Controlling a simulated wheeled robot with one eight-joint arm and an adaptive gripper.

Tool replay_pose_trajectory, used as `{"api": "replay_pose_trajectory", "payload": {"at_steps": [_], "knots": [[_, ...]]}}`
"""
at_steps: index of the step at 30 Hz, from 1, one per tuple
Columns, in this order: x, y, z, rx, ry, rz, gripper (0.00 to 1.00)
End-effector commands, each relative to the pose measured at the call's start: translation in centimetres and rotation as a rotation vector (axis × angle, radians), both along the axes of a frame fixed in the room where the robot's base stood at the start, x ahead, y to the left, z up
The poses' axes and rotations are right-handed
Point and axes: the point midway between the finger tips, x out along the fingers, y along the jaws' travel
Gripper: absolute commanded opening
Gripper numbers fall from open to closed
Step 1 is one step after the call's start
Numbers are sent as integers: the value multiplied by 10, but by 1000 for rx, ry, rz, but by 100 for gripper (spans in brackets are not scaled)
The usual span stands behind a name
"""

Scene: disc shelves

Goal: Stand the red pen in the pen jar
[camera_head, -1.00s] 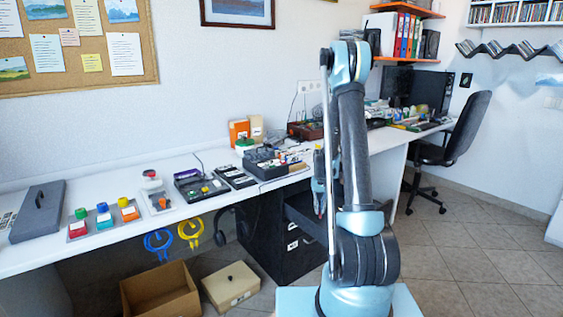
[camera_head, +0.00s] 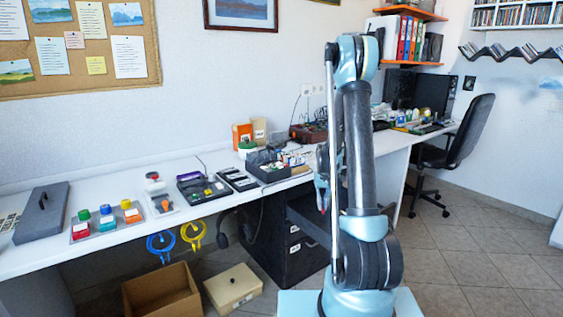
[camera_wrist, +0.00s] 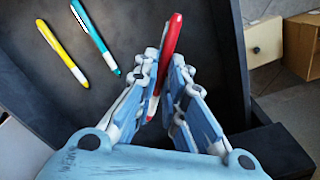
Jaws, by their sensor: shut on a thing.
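The red pen (camera_wrist: 171,40) is held in my gripper (camera_wrist: 164,72), whose fingers are shut on its middle part in the wrist view. The pen's red end points up in the picture, and its paler lower part shows between the fingers. Below it is an open black drawer (camera_wrist: 130,15); a yellow pen (camera_wrist: 62,52) and a teal pen (camera_wrist: 92,35) lie on its floor. In the head view my gripper (camera_head: 321,190) is mostly hidden behind my arm, near the black drawer cabinet (camera_head: 268,240). I cannot make out the pen jar in either view.
The long white desk (camera_head: 140,232) carries button boxes, a grey case (camera_head: 42,212) and small trays. A cardboard box (camera_head: 160,295) and a cream box (camera_head: 232,288) stand on the floor. An office chair (camera_head: 465,140) is at the right; the floor there is open.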

Motion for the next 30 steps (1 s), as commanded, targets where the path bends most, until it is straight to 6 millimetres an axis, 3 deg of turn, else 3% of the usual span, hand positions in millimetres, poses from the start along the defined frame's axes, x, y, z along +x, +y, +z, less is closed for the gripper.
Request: {"api": "replay_pose_trajectory", "payload": {"at_steps": [9,21,30], "knots": [[1,0,-33,2,0,0,0],[26,0,8,29,1,0,0],[27,-1,-30,31,1,0,0]]}}
